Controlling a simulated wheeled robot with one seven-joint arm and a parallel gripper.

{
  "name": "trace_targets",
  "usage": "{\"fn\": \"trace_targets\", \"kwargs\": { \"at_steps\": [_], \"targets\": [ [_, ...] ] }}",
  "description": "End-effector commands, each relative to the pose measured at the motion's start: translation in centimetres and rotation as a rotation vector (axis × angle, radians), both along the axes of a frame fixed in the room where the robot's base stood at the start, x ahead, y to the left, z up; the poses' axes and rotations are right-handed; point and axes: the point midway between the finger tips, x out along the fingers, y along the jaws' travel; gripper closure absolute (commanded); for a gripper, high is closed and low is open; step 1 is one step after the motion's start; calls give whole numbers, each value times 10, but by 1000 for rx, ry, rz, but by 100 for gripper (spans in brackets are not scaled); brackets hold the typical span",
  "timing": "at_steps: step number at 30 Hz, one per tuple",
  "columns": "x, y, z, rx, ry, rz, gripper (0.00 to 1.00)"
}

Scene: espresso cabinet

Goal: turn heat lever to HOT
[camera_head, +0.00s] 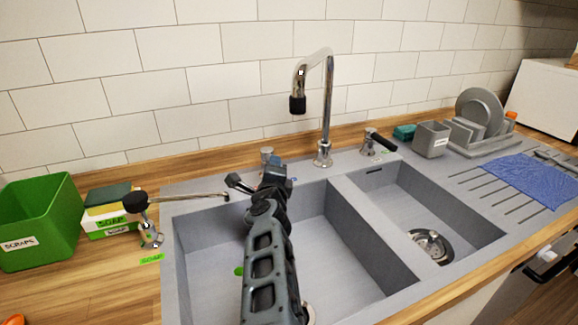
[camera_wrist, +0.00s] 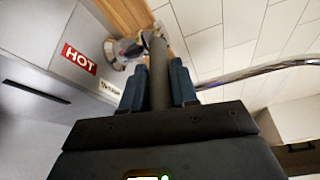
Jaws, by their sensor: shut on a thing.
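The heat lever's dark round handle (camera_wrist: 158,75) stands between the two blue fingers of my gripper (camera_wrist: 158,84) in the wrist view. My gripper is shut on this handle. The lever's metal base (camera_wrist: 128,52) shows beyond the fingers. A red HOT label (camera_wrist: 80,58) lies on the grey sink deck to the left of the lever, with a second, partly hidden white label (camera_wrist: 110,88) near it. In the head view, my gripper (camera_head: 274,172) is at the sink's back edge, just left of the tap; the lever's metal post (camera_head: 266,154) shows behind it, and its handle is hidden.
The chrome tap (camera_head: 326,110) rises right of my gripper. A second black-handled lever (camera_head: 375,141) stands further right. A soap pump (camera_head: 146,215), with a long spout, and a green scraps bin (camera_head: 40,222) are at left. My arm crosses the left basin (camera_head: 335,255).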

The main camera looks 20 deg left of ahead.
Motion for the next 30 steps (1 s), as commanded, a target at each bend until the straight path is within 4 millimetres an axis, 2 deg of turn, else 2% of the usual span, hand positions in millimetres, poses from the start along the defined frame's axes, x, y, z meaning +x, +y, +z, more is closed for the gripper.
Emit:
{"fn": "trace_targets", "kwargs": {
  "at_steps": [9,24,25,30],
  "targets": [
    [-9,16,-2,1,3,-73,100],
    [-10,18,-2,1,2,-86,100],
    [-10,18,-2,1,2,-86,70],
    [-10,18,-1,1,1,-84,53]
  ]
}}
